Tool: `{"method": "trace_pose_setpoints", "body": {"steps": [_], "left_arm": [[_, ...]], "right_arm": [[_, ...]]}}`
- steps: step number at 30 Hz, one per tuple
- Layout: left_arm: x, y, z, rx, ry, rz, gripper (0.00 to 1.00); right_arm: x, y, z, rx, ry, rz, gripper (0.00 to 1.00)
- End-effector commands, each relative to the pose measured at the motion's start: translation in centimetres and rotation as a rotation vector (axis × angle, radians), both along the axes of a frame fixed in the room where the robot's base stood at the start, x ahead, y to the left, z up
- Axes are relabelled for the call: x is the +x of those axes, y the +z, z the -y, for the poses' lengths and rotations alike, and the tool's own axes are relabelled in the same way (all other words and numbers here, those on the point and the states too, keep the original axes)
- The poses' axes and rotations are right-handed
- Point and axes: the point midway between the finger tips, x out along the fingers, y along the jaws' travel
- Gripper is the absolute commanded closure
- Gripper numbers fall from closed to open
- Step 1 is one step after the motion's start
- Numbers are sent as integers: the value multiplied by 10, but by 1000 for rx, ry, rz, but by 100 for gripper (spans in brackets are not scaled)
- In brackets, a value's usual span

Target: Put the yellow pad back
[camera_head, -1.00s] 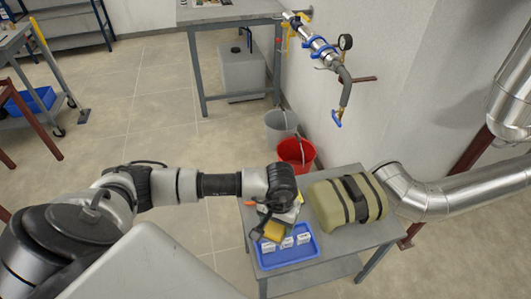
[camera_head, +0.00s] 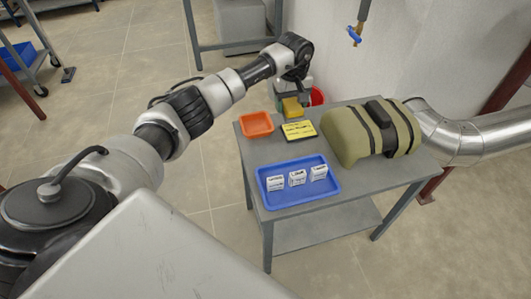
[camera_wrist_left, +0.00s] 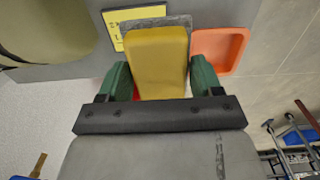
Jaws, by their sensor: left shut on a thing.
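The yellow pad (camera_head: 292,107) is held by my left gripper (camera_head: 291,94) at the back edge of the grey table. In the left wrist view the pad (camera_wrist_left: 157,55) sits between the two green fingers of the gripper (camera_wrist_left: 157,80), which are shut on its sides. A flat grey piece (camera_wrist_left: 178,21) shows just beyond the pad. Whether the pad touches it or the table, I cannot tell. My right gripper is not in view.
On the table (camera_head: 225,200) are an orange tray (camera_head: 257,124), a yellow card (camera_head: 299,130), a blue tray (camera_head: 265,200) holding white boxes (camera_head: 297,178), and a strapped khaki bundle (camera_head: 350,140). A red bucket (camera_head: 317,96) stands behind. A silver pipe (camera_head: 455,138) runs at right.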

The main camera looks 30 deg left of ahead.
Motion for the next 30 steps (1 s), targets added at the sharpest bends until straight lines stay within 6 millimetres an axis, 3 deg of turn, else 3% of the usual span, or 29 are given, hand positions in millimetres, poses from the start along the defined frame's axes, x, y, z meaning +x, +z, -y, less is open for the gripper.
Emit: {"method": "trace_pose_setpoints", "body": {"steps": [9,15,22,27,30], "left_arm": [[-71,-42,-11,2,-1,-6,54],[-101,-59,-14,1,-1,-3,54],[-107,-73,-14,-1,0,-2,54],[-107,-99,-14,-1,1,-3,54],[-106,-104,-15,1,-1,-1,54]], "right_arm": [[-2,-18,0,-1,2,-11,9],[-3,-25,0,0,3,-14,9],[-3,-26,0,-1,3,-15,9],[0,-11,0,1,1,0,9],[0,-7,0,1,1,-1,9]]}}
